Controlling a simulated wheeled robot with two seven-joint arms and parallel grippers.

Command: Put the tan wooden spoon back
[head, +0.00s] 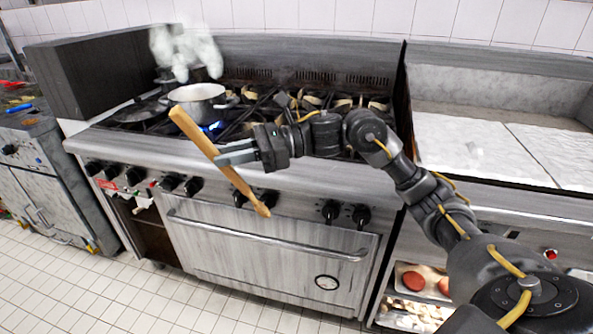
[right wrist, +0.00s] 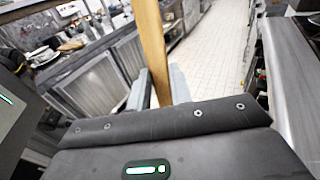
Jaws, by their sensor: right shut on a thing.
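The tan wooden spoon (head: 222,165) is held at a slant in front of the stove, its upper end near the pot and its thin end lower right, over the oven front. My right gripper (head: 226,154) is shut on its middle. In the right wrist view the spoon (right wrist: 152,45) stands up between the fingers of my right gripper (right wrist: 158,88). It is clear of the stove front as far as I can tell. My left gripper is not in view.
A steaming metal pot (head: 202,103) stands on the stove (head: 270,165) over a blue flame, with a dark pan (head: 140,112) to its left. A flat griddle (head: 480,150) is at right. A tray (head: 402,284) with red round items sits below. The left counter (head: 28,118) holds coloured objects.

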